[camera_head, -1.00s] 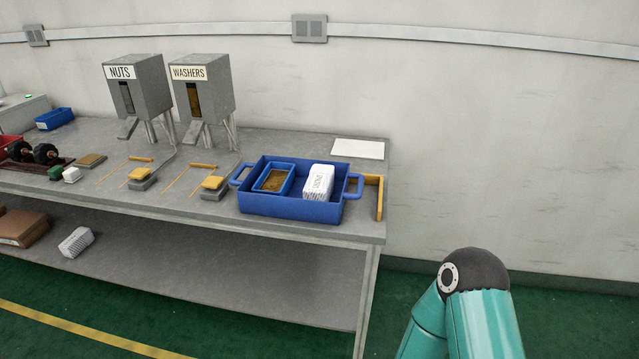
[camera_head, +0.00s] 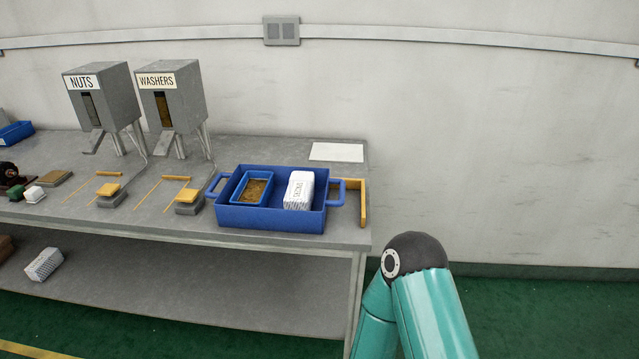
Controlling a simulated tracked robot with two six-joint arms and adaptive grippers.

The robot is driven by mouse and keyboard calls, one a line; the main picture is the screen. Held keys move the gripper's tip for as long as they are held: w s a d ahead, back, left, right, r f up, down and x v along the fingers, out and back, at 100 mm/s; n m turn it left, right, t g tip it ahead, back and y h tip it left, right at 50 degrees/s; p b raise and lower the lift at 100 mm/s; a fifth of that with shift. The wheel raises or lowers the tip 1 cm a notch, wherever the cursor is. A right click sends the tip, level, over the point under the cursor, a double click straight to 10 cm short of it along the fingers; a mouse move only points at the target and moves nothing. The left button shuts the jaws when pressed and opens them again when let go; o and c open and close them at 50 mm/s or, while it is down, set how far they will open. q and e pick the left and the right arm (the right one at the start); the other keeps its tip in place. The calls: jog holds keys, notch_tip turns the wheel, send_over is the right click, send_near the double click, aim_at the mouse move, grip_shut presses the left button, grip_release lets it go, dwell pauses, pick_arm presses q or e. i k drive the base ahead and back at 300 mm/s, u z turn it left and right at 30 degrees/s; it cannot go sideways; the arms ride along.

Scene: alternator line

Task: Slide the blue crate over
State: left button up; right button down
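The blue crate (camera_head: 268,219) stands on the right end of the grey bench, with a handle at each side. Inside it are a small blue bin (camera_head: 237,187) with brownish contents and a white printed package (camera_head: 299,190). My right arm, a teal link with a dark joint, shows at the lower right, in front of the bench and apart from the crate. Neither of my grippers is in view.
A yellow bracket (camera_head: 362,203) stands at the bench's right edge, close by the crate's right handle. A white sheet (camera_head: 337,152) lies behind the crate. Nuts (camera_head: 104,97) and washers (camera_head: 171,96) dispensers stand left. Yellow-topped pads (camera_head: 187,196) lie left of the crate.

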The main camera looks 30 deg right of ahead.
aim_at(274, 218)
jog(key=i, duration=0.85)
jog(key=z, duration=0.05)
